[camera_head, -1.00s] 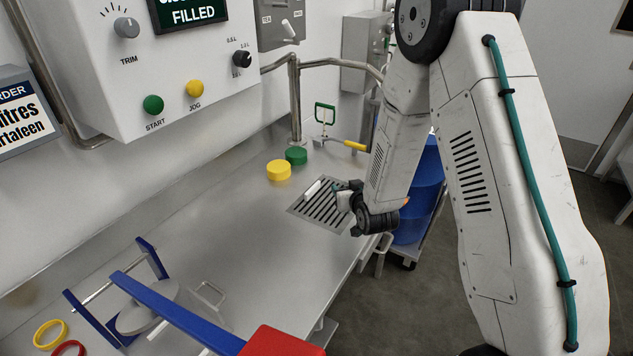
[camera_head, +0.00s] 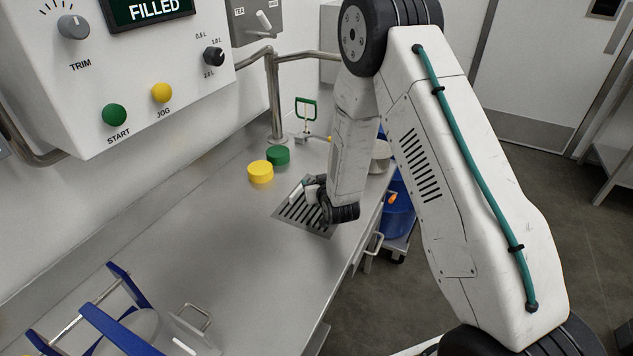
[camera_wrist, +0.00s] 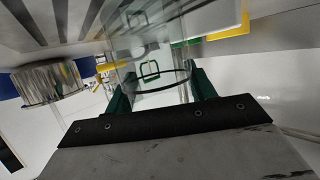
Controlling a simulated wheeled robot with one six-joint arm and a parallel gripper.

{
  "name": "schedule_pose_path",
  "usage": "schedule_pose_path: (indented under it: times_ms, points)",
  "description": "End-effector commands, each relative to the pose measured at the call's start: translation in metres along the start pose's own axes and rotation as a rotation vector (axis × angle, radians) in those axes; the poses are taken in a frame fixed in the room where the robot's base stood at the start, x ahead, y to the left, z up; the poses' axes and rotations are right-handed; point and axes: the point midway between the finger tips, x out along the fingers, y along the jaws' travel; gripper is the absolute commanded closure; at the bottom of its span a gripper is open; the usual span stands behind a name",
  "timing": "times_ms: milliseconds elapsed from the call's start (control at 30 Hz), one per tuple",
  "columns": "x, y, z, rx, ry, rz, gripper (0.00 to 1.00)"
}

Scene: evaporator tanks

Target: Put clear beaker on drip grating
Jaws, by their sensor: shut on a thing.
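The clear beaker (camera_wrist: 148,48) shows in the wrist view between the two green fingers of my gripper (camera_wrist: 160,88). The fingers are shut on it from both sides. Its round rim faces the wrist camera and the glass is see-through. The drip grating (camera_head: 297,216) is a slotted metal plate set in the bench; its dark slots also show at the top left of the wrist view (camera_wrist: 55,18). In the head view my gripper (camera_head: 312,192) is low at the grating's far part. I cannot tell whether the beaker touches the grating.
A blue drum (camera_head: 398,205) stands right of the bench edge.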

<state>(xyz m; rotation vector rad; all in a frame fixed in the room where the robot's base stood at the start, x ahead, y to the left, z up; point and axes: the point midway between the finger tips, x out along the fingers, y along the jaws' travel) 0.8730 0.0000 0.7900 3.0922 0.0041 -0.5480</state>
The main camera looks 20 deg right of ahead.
Motion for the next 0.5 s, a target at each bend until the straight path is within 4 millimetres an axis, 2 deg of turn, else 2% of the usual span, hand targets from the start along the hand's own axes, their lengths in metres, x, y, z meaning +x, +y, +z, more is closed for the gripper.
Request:
schedule_pose_path:
  times_ms: [267,300,333,367,500]
  points:
    - [0.0008,-0.0001,0.0022,0.000,0.000,0.000,0.68]
    - [0.0007,0.0006,0.0019,0.000,0.000,0.001,0.37]
    - [0.0007,0.0009,0.0018,0.001,0.000,0.001,0.28]
    - [0.0007,0.0013,0.0018,0.001,0.000,0.002,0.23]
    - [0.0006,0.0020,0.0018,0.001,0.000,0.002,0.23]
